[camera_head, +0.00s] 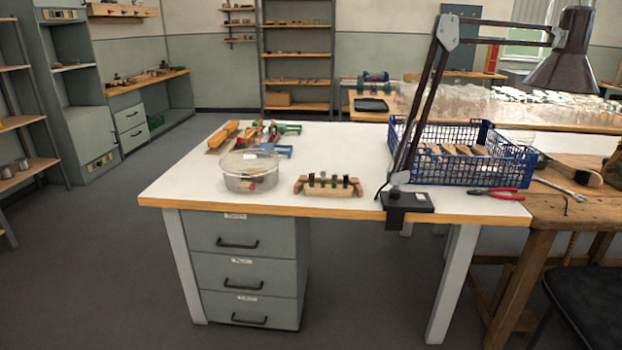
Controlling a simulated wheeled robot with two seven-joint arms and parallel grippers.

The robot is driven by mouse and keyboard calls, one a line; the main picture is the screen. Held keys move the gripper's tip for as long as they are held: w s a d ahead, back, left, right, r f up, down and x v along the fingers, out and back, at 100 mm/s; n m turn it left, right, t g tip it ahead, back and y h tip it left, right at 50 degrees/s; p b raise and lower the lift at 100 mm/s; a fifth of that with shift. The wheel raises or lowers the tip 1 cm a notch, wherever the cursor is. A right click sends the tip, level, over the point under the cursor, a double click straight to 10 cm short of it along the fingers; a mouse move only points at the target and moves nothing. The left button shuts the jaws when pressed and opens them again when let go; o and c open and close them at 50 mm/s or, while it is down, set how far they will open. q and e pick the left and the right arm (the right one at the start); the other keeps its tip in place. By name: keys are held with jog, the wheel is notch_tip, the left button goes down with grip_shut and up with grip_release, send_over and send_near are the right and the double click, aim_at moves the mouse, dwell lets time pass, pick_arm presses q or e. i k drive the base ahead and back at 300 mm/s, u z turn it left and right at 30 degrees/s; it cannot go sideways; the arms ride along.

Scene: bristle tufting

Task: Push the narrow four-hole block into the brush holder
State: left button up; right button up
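A small pale wooden piece (331,191) with reddish-brown ends and several dark green upright parts on top sits near the front edge of the white table. At this size I cannot tell whether it is the brush holder, the four-hole block, or both together. Behind the round tub, a blue clamp-like tool (272,150) and a green one (289,129) lie beside some wooden pieces; I cannot make out a separate four-hole block there. Neither of my grippers is in view.
A clear round tub (250,181) stands left of the wooden piece. A black lamp base (407,203) is clamped at the front edge, its arm rising before a blue crate (470,180). Red pliers (497,193) lie at right. The white table (350,145) is bare in the middle.

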aim_at(340, 192)
jog(key=u, duration=0.15)
jog(key=i, duration=1.1)
jog(key=z, duration=0.25)
